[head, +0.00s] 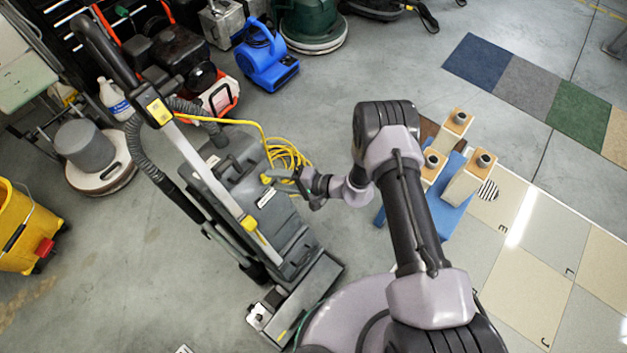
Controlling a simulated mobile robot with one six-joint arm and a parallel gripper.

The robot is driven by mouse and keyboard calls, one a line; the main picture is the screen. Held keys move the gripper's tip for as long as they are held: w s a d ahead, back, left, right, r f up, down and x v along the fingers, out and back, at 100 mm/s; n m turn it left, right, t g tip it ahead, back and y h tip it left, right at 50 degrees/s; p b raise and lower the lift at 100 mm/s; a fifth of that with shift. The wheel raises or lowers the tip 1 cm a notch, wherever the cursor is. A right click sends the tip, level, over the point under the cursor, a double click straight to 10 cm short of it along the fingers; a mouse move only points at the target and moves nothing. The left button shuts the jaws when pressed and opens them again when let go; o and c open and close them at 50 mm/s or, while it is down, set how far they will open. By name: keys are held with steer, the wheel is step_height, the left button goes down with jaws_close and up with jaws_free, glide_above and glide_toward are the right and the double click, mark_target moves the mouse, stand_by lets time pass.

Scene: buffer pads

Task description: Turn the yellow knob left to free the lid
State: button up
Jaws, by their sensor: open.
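A dark grey floor machine (285,232) with a long upright handle stands left of my arm. Its upper body carries a grey lid-like cover (232,158). My gripper (273,181) is over the right side of this machine, pointing left, open, with nothing seen between its fingers. A small yellow spot (266,179) shows right at the fingertips; it may be the yellow knob, but it is too small to tell its shape or whether the fingers touch it. A yellow fitting (249,223) sits lower on the handle.
A coiled yellow cord (290,155) lies just behind my gripper. A ribbed grey hose (140,150) runs along the handle. A blue blower (266,62) stands behind. Wooden blocks with dark knobs (459,118) stand right of my arm. Floor at far left front is clear.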

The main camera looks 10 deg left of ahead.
steer(key=p+v, duration=0.3)
steer(key=v, duration=1.1)
steer(key=shift+d+r, duration=0.15)
steer(key=shift+d, duration=0.15)
steer(key=shift+s, duration=0.1)
